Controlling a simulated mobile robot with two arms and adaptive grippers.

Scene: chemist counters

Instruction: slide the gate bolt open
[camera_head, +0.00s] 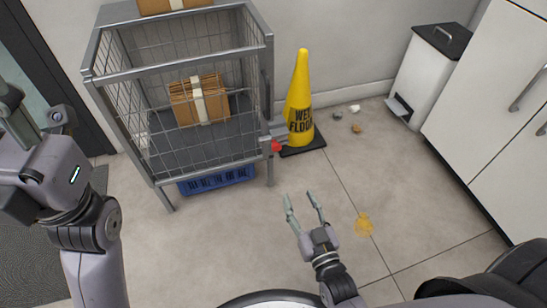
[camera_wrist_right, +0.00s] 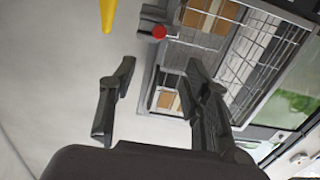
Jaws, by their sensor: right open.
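The gate bolt (camera_head: 271,137) is a grey metal piece with a red knob (camera_head: 276,146) on the right front post of the wire cage cart (camera_head: 176,72). The red knob also shows in the wrist view (camera_wrist_right: 159,32), beyond the fingertips. My right gripper (camera_head: 299,196) is open and empty over the floor, in front of and slightly right of the bolt, apart from it. It also shows open in the wrist view (camera_wrist_right: 160,64). My left gripper (camera_head: 14,118) is partly in view at the left edge of the head view, and its finger gap is unclear.
A cardboard box (camera_head: 200,100) sits inside the cage, and a blue crate (camera_head: 217,179) is under it. A yellow wet floor cone (camera_head: 299,95) stands close right of the bolt. A white bin (camera_head: 425,70) and cabinets (camera_head: 490,100) are at the right. The floor in front is mostly clear.

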